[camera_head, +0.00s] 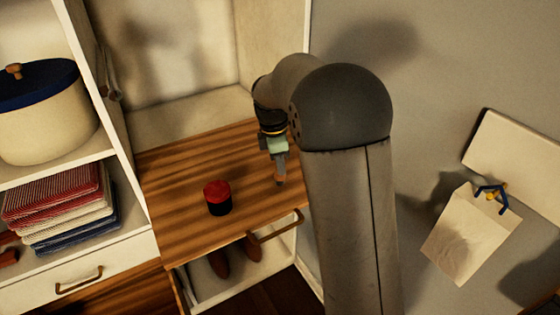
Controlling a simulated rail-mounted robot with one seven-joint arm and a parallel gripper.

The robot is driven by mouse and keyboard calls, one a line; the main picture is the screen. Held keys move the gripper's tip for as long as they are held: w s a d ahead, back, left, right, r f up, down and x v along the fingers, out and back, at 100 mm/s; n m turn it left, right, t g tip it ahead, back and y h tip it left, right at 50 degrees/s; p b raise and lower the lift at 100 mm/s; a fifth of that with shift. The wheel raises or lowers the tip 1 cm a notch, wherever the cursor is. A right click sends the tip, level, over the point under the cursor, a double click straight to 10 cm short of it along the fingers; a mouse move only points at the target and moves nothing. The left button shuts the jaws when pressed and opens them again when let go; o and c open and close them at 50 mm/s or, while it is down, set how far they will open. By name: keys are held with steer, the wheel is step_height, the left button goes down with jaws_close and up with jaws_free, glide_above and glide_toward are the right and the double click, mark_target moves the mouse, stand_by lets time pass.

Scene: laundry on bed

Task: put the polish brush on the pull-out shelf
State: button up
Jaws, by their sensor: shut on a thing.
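The pull-out shelf (180,165) is a wooden board in the cabinet. My gripper (278,168) is over the right part of this shelf, pointing down, beside my large grey arm link. It is shut on a small, dark brownish thing at its fingertips, which I take to be the polish brush (280,181). Only a little of the brush shows. I cannot tell whether it touches the board.
A round red and black tin (217,197) stands on the shelf, left of my gripper. Brown shoes (220,263) sit in the compartment below. Folded cloths (60,205) and a blue-lidded pot (45,115) fill the left shelves. A paper (468,235) hangs at right. The board's left part is clear.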

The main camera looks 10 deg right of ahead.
steer(key=o, duration=0.9)
steer(key=shift+o, duration=0.2)
step_height(320, 180, up, 11)
steer(key=a, duration=0.1)
steer(key=s+f+m, duration=0.3)
steer(key=s+m, duration=0.2)
steer(key=s, duration=0.5)
steer(key=s+f+m+y, duration=0.1)
steer(key=s+f+m, duration=0.3)
steer(key=s, duration=0.6)
steer(key=s+f+m, duration=0.4)
steer(key=s+m, duration=0.4)
steer(key=s, duration=0.2)
steer(key=shift+s+d+f+t, duration=0.2)
steer(key=shift+d+f+t, duration=0.05)
steer(key=shift+d+t, duration=0.15)
